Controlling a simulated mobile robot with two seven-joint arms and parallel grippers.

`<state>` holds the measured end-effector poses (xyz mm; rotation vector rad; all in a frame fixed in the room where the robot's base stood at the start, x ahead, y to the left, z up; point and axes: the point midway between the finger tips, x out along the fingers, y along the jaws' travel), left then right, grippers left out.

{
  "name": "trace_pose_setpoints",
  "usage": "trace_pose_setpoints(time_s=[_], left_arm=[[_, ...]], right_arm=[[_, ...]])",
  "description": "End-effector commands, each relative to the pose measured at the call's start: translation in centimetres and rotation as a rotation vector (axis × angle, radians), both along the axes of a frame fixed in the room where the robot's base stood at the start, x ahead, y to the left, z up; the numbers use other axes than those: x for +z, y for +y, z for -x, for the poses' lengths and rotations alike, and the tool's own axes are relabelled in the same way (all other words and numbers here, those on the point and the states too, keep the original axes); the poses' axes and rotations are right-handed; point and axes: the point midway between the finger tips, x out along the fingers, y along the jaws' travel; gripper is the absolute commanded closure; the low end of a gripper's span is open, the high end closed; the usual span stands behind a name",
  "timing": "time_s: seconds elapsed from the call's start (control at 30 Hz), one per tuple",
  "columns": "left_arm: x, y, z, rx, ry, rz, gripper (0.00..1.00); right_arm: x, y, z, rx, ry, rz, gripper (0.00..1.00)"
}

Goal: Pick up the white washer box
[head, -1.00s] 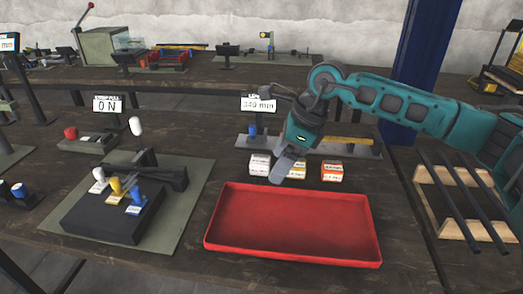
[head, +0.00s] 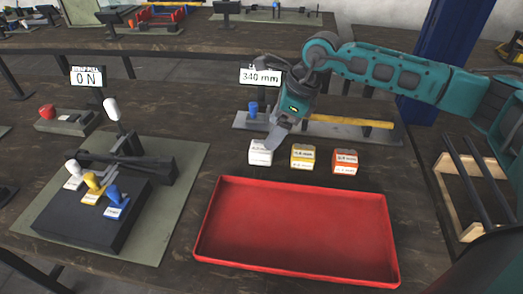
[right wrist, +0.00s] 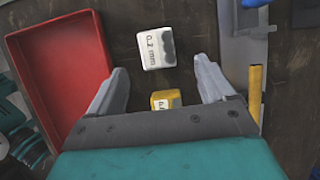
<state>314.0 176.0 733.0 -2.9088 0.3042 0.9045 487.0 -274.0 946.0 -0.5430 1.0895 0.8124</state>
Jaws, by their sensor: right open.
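The white washer box (head: 261,153) stands on the dark table behind the red tray, leftmost of three small boxes. My left gripper does not show.
The yellow box (head: 303,157) and an orange box (head: 345,162) stand to the right of the white one. The red tray (head: 297,230) is in front. A measuring stand with a 340 mm display (head: 260,76) is behind. A press with coloured handles (head: 95,205) is at left.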

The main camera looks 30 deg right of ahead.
Motion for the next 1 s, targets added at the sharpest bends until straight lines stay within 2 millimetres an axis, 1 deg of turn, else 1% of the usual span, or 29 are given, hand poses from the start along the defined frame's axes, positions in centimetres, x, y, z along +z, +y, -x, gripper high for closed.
trace_pose_setpoints(time_s=[0.03,0.1,0.33,0.5,0.6,0.7,0.9,1.0], left_arm=[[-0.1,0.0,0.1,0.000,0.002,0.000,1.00],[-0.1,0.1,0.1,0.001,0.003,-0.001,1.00],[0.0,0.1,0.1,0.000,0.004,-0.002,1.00],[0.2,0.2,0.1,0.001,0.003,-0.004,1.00],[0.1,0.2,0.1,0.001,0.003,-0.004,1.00],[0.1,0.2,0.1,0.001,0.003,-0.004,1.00],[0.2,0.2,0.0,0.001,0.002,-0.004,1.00],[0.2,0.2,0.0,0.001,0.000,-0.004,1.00]], right_arm=[[-0.8,0.3,-0.2,0.000,0.003,-0.001,0.17],[-1.6,0.6,-0.4,-0.001,0.002,0.000,0.17],[-3.2,1.3,-0.7,0.001,0.001,-0.001,0.17],[-5.5,2.5,-1.2,0.001,0.002,0.000,0.17],[-6.6,2.8,-1.5,-0.001,0.001,-0.001,0.17],[-7.1,2.9,-1.6,-0.001,0.000,0.000,0.17],[-7.1,2.9,-1.6,0.000,0.000,0.000,0.17],[-7.1,2.9,-1.6,-0.001,0.000,0.000,0.26]])
